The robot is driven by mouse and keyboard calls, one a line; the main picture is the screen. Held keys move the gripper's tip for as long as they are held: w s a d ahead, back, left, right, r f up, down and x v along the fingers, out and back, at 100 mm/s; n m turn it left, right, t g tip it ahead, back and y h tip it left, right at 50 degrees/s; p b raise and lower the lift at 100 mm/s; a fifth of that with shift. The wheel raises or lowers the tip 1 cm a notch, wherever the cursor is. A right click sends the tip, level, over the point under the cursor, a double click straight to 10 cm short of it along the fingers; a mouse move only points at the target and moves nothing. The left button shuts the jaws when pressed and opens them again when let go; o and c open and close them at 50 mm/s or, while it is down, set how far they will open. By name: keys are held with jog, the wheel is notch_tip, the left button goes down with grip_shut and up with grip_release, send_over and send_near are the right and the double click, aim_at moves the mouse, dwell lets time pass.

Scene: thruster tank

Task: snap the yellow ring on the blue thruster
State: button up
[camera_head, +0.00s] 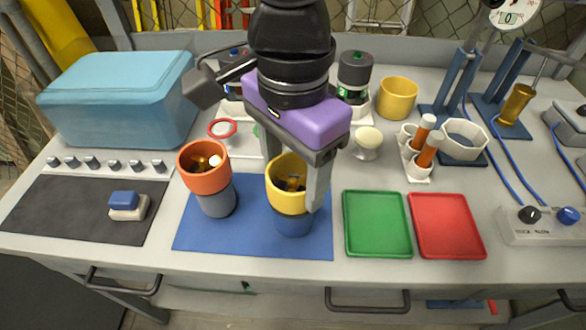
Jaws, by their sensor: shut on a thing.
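The blue thruster (293,222) stands upright on the blue mat (247,245), and only its lower part shows. The yellow ring (285,205) sits at its top, around or directly over it; I cannot tell whether it is fully seated. A dark and brassy inside shows through the ring's opening. My gripper (296,190) comes down from above and is shut on the yellow ring, with one finger on its right side. The other finger is mostly hidden. My gripper's purple body hides part of the bench behind.
A grey thruster with an orange ring (204,164) stands close on the left. A green tray (376,224) and a red tray (446,226) lie to the right. A blue box (118,98) is back left.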

jog(key=shift+f, duration=0.4)
jog(key=o, duration=1.4)
jog(key=shift+r, duration=0.1)
